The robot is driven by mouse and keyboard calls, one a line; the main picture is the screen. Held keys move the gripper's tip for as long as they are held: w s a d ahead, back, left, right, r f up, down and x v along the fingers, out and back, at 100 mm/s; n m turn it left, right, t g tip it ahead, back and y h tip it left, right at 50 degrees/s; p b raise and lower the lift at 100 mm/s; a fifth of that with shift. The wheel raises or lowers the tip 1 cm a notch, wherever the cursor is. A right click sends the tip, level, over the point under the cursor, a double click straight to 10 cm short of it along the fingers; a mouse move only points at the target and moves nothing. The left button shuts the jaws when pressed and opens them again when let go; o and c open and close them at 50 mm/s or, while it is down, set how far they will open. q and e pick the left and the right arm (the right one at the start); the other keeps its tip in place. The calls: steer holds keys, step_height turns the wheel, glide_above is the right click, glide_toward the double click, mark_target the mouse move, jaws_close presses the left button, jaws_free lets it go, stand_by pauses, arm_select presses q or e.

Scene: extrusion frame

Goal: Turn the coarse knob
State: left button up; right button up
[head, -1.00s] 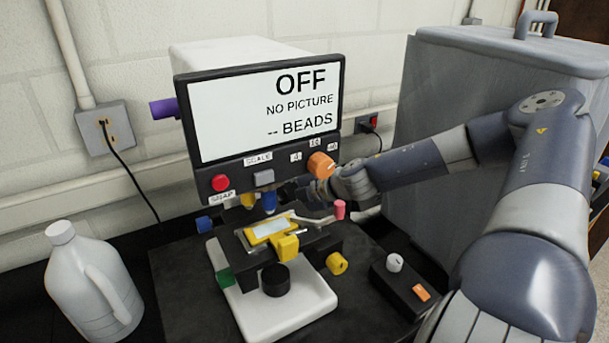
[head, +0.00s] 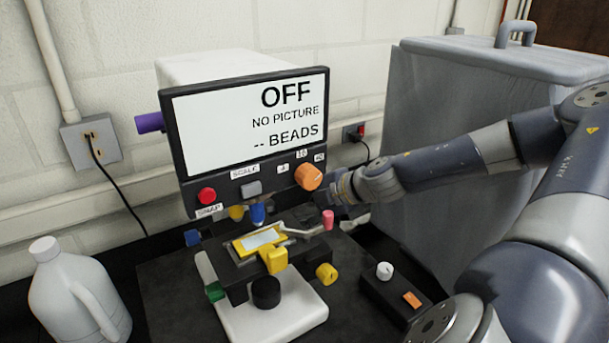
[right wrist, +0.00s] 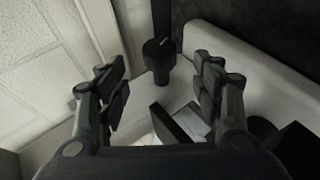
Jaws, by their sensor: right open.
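No label reading "coarse" is legible, so I cannot tell which knob is the coarse one. The microscope-like device carries an orange knob (head: 308,176), a yellow knob (head: 327,273), a black knob (head: 266,292), a blue knob (head: 257,214), a green knob (head: 215,291) and a purple knob (head: 150,123). My right gripper (head: 322,206) is right of and below the orange knob, behind the pink-tipped lever (head: 328,219); its fingertips are dark and partly hidden. In the right wrist view its fingers are apart, with a dark knob (right wrist: 158,50) beyond and between them, not touched. My left gripper is out of view.
The screen (head: 250,125) reads OFF, NO PICTURE. A yellow-framed slide (head: 262,238) lies on the stage. A black box (head: 385,300) with a white knob and orange switch stands at right. A white jug (head: 75,290) is at left, a large grey bin (head: 470,130) behind my arm.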

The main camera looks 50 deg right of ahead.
steer(key=shift+v, duration=1.6)
